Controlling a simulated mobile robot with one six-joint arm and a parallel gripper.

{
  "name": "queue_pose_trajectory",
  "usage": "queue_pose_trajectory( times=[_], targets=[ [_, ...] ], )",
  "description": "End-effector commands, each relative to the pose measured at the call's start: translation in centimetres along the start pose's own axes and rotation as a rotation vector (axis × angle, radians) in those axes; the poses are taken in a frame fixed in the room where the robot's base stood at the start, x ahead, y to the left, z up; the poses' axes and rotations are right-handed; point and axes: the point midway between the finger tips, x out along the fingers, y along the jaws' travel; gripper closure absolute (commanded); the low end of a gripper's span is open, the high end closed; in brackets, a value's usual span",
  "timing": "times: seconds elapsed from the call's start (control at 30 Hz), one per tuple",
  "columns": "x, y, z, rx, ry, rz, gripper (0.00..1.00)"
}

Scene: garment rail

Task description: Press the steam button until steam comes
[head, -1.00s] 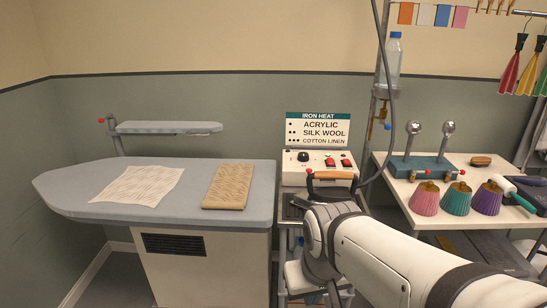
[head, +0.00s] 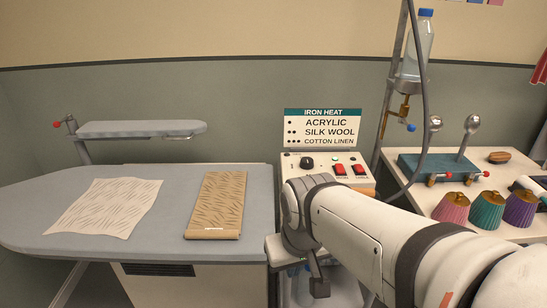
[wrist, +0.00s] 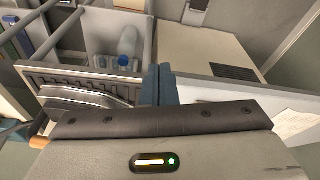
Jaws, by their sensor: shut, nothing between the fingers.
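The control box (head: 325,161) stands below the iron heat sign, with a black knob (head: 307,162) and two red switches (head: 350,169) on its face. The labels under the switches are too small to read. The iron is mostly hidden behind my arm in the head view; in the wrist view its grey body (wrist: 85,98) lies on a dark ribbed rest, with its wooden handle end (wrist: 38,142) at the left. My gripper (wrist: 158,85) is shut and empty, pointing down just right of the iron and apart from it. I see no steam.
The ironing board (head: 110,240) is at left, with a pale cloth (head: 103,207) and a patterned tan piece (head: 217,205) on it. A water bottle (head: 418,45) and grey hose hang above right. The white side table (head: 430,205) holds coloured shades (head: 487,210).

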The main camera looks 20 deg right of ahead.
Motion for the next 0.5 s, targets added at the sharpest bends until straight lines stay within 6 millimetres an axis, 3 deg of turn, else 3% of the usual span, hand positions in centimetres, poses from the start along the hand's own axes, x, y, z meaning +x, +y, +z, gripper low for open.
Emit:
queue_pose_trajectory(
  times=[0.17, 0.27, 0.37, 0.5],
  targets=[
    [-0.6, 0.1, -0.8, 0.071, -0.003, -0.022, 1.00],
    [-1.9, 0.5, -2.8, 0.262, -0.008, -0.088, 1.00],
    [-3.7, 1.7, -6.5, 0.597, -0.012, -0.194, 1.00],
    [-6.4, 5.3, -12.7, 1.124, -0.009, -0.374, 1.00]
  ],
)
